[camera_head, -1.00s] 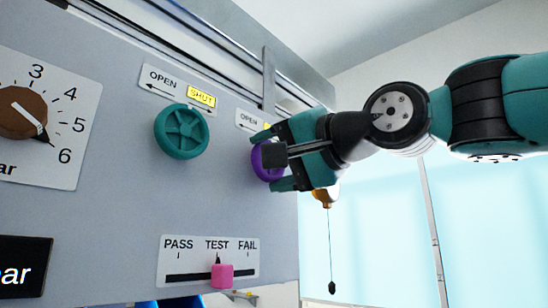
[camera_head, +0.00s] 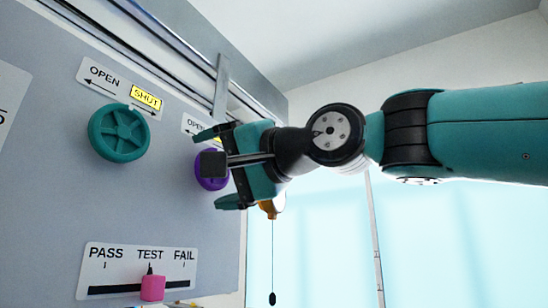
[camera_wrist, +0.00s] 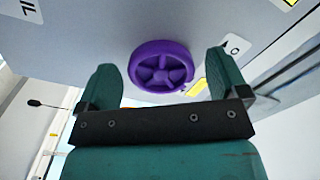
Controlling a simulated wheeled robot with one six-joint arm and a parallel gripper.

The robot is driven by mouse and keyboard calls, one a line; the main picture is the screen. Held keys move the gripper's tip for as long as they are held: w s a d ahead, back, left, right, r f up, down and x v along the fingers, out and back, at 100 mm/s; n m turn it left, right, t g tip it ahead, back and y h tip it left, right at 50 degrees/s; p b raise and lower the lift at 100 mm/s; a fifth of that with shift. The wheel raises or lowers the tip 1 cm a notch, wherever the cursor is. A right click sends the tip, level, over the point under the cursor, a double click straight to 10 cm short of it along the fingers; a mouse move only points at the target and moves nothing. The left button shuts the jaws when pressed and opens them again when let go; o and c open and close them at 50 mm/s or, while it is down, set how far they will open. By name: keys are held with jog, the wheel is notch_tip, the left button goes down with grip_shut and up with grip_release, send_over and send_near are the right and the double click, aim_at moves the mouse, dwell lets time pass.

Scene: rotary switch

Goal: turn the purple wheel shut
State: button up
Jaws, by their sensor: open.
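The purple wheel (camera_head: 208,168) is mounted on the grey panel, partly hidden behind my gripper in the head view. In the wrist view the whole spoked purple wheel (camera_wrist: 161,66) shows between my finger tips, a little beyond them. My gripper (camera_head: 215,168) is open, with one finger above and one below the wheel in the head view. It also shows in the wrist view (camera_wrist: 160,75) with clear gaps on both sides of the wheel. I cannot tell how deep the fingers reach around it. An OPEN label (camera_head: 195,126) sits above the wheel, partly covered.
A teal wheel (camera_head: 119,132) with an OPEN and SHUT label (camera_head: 120,88) is to the left. A pink slider (camera_head: 152,287) stands at TEST below. An orange piece with a hanging cord (camera_head: 270,208) is at the panel's right edge.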

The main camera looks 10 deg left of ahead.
jog(key=b+v, duration=0.6)
jog(key=v, duration=1.1)
jog(key=shift+d, duration=0.2)
jog(key=shift+s+f, duration=0.1)
jog(key=w+d+f+h+b, duration=0.1)
jog(key=f+h, duration=0.1)
jog(key=f, duration=0.7)
jog(key=w+d+f+n+g+h+b, duration=0.1)
jog(key=w+d+f+h, duration=0.15)
jog(key=f, duration=0.75)
jog(key=w+f+h+b, duration=0.1)
jog(key=f+h, duration=0.2)
jog(key=f, duration=0.6)
jog(key=s+d+f+n+g+h, duration=0.1)
jog(key=s+d+f+g, duration=0.1)
jog(key=f, duration=0.6)
jog(key=s+d+f+n+g+h, duration=0.1)
jog(key=s+d+f+g+h, duration=0.1)
jog(key=s+d+f, duration=0.2)
jog(key=s+d+f+n+g+h+b, duration=0.1)
jog(key=s+f, duration=0.5)
jog(key=f, duration=0.6)
jog(key=shift+s+d+f+n+g+h, duration=0.25)
jog(key=shift+s+d+n+g+h, duration=0.3)
jog(key=shift+d, duration=0.7)
